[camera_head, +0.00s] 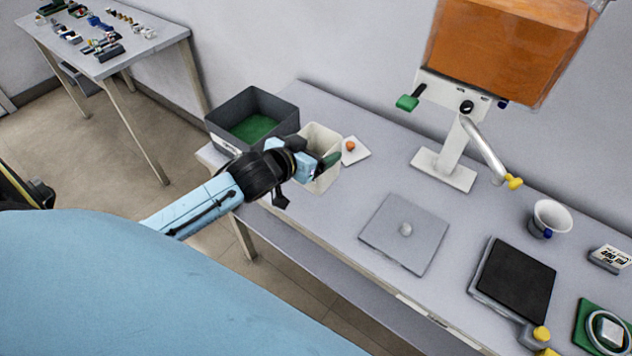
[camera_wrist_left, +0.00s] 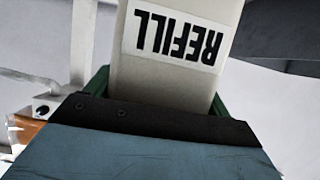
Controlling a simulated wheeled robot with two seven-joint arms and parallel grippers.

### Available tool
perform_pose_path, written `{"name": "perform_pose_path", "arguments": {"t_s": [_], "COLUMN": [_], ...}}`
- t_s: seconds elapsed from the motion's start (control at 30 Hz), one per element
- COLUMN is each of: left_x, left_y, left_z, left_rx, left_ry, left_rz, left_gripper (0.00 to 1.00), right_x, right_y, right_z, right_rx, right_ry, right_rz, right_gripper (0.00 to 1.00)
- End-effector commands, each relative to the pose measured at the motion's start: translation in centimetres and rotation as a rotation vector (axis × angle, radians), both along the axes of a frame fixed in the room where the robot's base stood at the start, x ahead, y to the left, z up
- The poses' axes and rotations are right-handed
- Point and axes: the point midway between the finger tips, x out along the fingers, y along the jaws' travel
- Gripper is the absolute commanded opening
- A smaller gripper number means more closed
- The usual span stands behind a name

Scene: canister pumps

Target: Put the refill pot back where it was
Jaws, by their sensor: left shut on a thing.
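The refill pot (camera_head: 322,146) is a cream, open-topped box near the left end of the table. In the left wrist view the pot (camera_wrist_left: 175,75) fills the middle, its "REFILL" label upside down. My left gripper (camera_head: 325,163) is shut on the pot, with a green fingertip against its near side. The green finger pads also show on both sides of the pot in the wrist view (camera_wrist_left: 155,92). I cannot tell whether the pot's base touches the table. My right gripper is not in view.
A dark grey bin (camera_head: 232,112) with a green floor stands just left of the pot. A white card (camera_head: 357,153) with an orange piece lies right of it. Further right are a grey plate (camera_head: 385,240), the canister stand (camera_head: 450,168), a white cup (camera_head: 552,214) and a black pad (camera_head: 517,280).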

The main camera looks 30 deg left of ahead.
Motion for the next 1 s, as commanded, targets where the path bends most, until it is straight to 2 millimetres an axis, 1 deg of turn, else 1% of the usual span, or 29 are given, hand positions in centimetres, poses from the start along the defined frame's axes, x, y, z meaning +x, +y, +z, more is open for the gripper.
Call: {"name": "perform_pose_path", "arguments": {"t_s": [0.03, 0.1, 0.2, 0.37, 0.53, 0.6, 0.83, 0.93, 0.97, 1.0], "left_x": [0.0, 0.0, 0.0, 0.0, -0.1, -0.1, 0.0, 0.0, -0.1, -0.1], "left_y": [-0.1, 0.0, -0.1, -0.1, -0.1, -0.2, -0.1, -0.1, -0.1, -0.1], "left_z": [-1.4, -2.6, -3.7, -4.8, -7.3, -7.8, -7.7, -8.0, -8.0, -8.0], "left_rx": [-0.002, -0.001, -0.002, -0.001, 0.0, -0.001, 0.0, 0.0, 0.0, 0.0], "left_ry": [0.003, 0.002, 0.001, 0.001, 0.003, 0.001, 0.0, 0.0, 0.001, 0.001], "left_rz": [0.001, 0.0, 0.001, 0.0, 0.0, -0.001, -0.001, -0.001, -0.001, -0.001], "left_gripper": [0.43, 0.43, 0.43, 0.43, 0.43, 0.43, 0.43, 0.43, 0.84, 0.89], "right_x": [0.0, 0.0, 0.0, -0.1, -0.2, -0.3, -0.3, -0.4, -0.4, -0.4], "right_y": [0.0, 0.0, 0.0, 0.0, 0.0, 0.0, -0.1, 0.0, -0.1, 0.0], "right_z": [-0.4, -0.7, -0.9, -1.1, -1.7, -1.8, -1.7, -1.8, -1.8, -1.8], "right_rx": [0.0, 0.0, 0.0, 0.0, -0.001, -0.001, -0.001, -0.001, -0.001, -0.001], "right_ry": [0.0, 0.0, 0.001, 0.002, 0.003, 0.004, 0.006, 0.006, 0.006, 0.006], "right_rz": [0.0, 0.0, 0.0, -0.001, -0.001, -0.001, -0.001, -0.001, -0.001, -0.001], "right_gripper": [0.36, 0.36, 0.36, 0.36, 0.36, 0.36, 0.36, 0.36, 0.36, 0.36]}}
